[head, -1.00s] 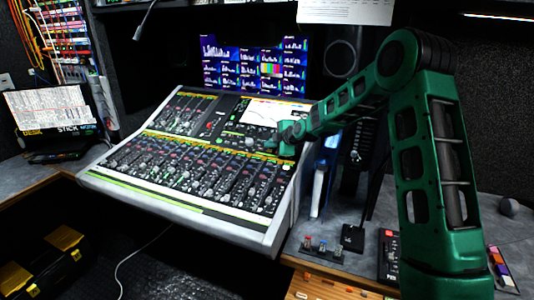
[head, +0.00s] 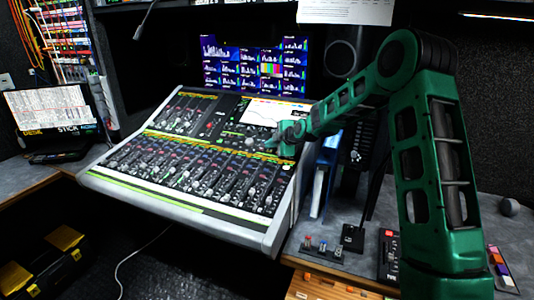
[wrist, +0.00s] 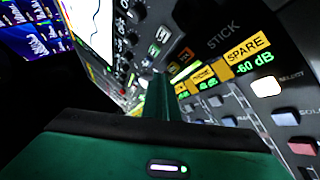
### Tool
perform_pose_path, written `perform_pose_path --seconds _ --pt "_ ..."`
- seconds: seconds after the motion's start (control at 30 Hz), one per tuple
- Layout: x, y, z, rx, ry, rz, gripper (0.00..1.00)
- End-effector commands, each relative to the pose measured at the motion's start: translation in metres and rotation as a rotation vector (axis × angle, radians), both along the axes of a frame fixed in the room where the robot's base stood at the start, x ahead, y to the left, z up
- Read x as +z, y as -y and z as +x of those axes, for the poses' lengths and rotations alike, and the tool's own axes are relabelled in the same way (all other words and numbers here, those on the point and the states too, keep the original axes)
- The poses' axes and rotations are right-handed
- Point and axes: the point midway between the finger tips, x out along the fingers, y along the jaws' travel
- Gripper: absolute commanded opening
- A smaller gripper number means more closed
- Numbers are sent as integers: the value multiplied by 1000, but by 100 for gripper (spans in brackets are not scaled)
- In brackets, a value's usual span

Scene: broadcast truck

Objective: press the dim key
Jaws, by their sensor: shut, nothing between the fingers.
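The mixing console (head: 185,207) slopes up toward the back, with fader strips and a light screen (head: 262,112). My gripper (head: 284,143) is at the console's upper right, just below that screen. In the wrist view the shut fingers (wrist: 158,100) point at the panel, empty. Small keys (wrist: 154,50) and a lit green-yellow key (wrist: 186,72) lie near the fingertips. I cannot read a dim label on any key, and the fingers hide part of the panel. I cannot tell whether the tips touch a key.
A strip labelled SPARE (wrist: 245,48) has a lit white select key (wrist: 267,87). A blue binder (head: 322,178) stands right of the console. Small switches (head: 322,246) and a black box (head: 353,238) sit on the desk. A monitor wall (head: 255,65) is behind.

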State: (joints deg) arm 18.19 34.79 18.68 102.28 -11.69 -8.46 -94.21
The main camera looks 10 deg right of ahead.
Motion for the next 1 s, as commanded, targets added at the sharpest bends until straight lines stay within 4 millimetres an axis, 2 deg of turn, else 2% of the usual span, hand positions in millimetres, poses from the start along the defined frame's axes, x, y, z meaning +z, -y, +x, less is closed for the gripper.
perform_pose_path --seconds 1.0 --pt "-9 3 1 0 0 0 0"
